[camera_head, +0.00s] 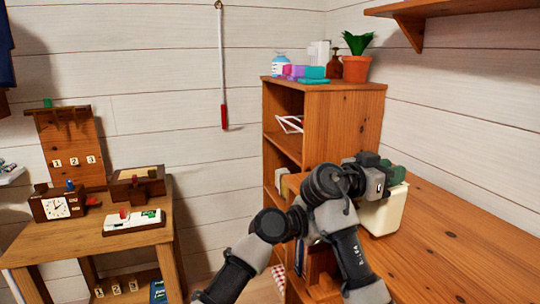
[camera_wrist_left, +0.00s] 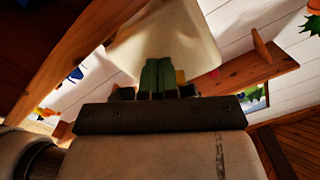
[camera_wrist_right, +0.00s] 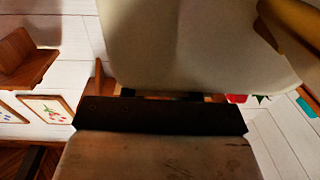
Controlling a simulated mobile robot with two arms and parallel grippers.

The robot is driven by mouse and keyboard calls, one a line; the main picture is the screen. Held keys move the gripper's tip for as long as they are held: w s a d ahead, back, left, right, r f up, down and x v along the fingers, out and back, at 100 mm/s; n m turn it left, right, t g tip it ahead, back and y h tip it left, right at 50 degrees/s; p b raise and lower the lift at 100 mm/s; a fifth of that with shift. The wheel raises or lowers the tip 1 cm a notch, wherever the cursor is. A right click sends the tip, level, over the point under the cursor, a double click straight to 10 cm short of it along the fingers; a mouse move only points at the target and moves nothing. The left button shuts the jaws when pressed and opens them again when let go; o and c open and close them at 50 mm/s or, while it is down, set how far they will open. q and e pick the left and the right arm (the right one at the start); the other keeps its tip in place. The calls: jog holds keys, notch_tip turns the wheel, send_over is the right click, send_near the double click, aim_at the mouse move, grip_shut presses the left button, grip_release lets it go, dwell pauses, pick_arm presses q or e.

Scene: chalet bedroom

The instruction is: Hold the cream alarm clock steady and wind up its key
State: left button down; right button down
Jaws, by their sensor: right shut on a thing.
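The cream alarm clock (camera_head: 384,213) stands on the wooden surface, partly hidden by my arms. A dark green part (camera_head: 397,173) shows at its top. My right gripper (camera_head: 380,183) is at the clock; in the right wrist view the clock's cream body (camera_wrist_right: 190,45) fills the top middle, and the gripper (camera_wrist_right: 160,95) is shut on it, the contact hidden. In the left wrist view my left gripper (camera_wrist_left: 157,93) has dark fingertips on both sides of upright green pieces (camera_wrist_left: 158,76), with the cream body beyond. Whether it grips them is unclear. The key is not clearly identifiable.
A wooden shelf unit (camera_head: 344,103) stands behind the clock, with a potted plant (camera_head: 356,67) on top. The wooden surface (camera_head: 462,250) is clear to the right. At left, a small table (camera_head: 75,243) holds a brown clock (camera_head: 57,206) and boxes.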

pick_arm(q)
jog(key=shift+w+a+r, duration=0.2)
jog(key=shift+w+r, duration=0.1)
jog(key=shift+w, duration=0.15)
jog(key=shift+w+r, duration=0.2)
jog(key=shift+w, duration=0.05)
jog(key=shift+r, duration=0.1)
jog(key=shift+w+a, duration=0.1)
dwell(0.3)
jog(key=v, duration=0.6)
jog(key=shift+w+f, duration=0.25)
jog(key=shift+f, duration=0.1)
jog(key=shift+s+a, duration=0.1)
